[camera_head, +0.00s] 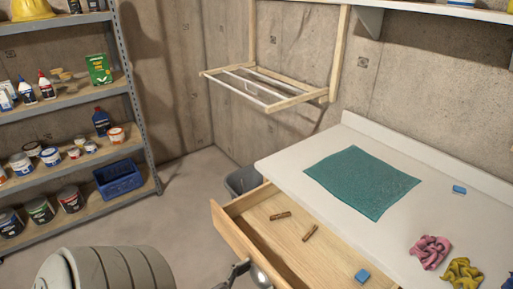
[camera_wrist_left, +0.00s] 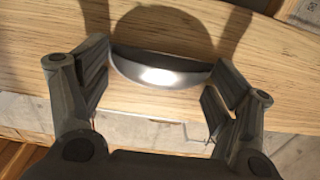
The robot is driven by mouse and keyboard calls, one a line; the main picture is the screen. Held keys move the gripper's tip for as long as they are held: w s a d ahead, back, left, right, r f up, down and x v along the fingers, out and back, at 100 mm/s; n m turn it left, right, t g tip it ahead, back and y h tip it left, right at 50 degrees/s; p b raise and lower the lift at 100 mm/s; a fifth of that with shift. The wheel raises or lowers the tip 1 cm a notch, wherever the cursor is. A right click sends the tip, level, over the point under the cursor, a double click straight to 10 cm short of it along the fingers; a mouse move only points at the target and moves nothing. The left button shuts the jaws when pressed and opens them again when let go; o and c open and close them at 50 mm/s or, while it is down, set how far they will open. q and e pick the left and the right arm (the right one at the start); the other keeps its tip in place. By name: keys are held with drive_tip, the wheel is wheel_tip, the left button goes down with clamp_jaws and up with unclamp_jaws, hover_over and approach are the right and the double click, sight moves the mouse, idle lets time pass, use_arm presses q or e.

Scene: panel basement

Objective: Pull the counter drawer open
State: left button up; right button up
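The counter drawer (camera_head: 290,240) is pulled well out from under the white counter (camera_head: 285,168), its pale wooden inside exposed. Its curved silver handle (camera_wrist_left: 160,73) is on the wooden front in the left wrist view. My left gripper (camera_wrist_left: 158,88) is open, with one finger on each side of the handle and a visible gap between them. In the head view only a small part of my left gripper (camera_head: 240,270) shows at the drawer front. My right gripper is not in view.
Two brown items (camera_head: 281,215) and a blue block (camera_head: 362,275) lie in the drawer. A green mat (camera_head: 362,182) and crumpled pink and yellow cloths lie on the counter. A grey bin (camera_head: 240,181) stands behind the drawer. Shelves (camera_head: 75,99) are at left, with clear floor between.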

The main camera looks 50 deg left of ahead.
use_arm(q)
drive_tip(key=shift+o, duration=0.8)
drive_tip(key=s+a, duration=0.1)
drive_tip(key=s, duration=1.1)
